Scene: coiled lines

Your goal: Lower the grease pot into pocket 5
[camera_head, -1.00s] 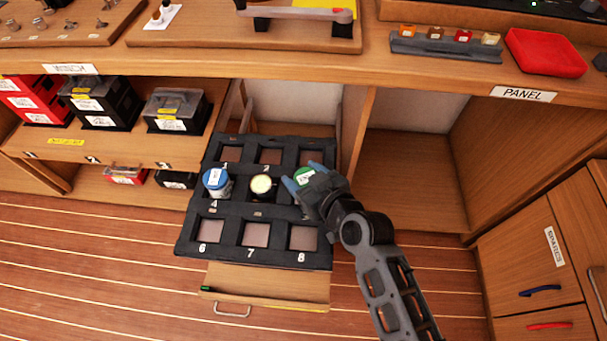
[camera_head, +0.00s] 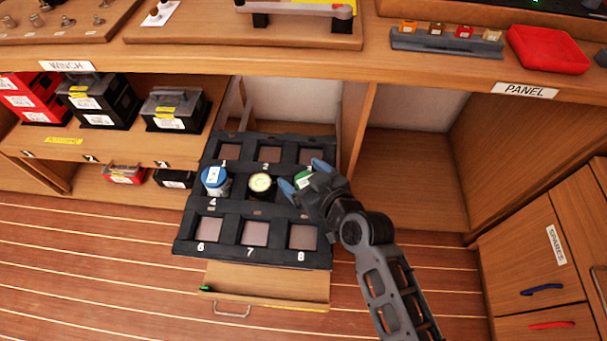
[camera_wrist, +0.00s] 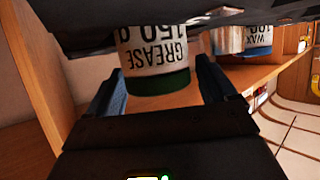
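The grease pot (camera_wrist: 157,60) has a green lid and a white label reading "GREASE 150 g" in the wrist view. Its green lid (camera_head: 303,180) shows in the head view at the right of the black tray's (camera_head: 253,263) middle row, where pocket 5 lies. The pot's lower part goes out of sight behind the tray in the wrist view; my gripper hides the pocket's number. My gripper (camera_head: 303,177) is open, with blue fingers on both sides of the lid. In the wrist view, narrow gaps show between the fingers and the pot.
The top and bottom row pockets look empty. A wooden counter (camera_head: 430,72) runs behind the tray; a drawer front (camera_head: 265,285) lies below it.

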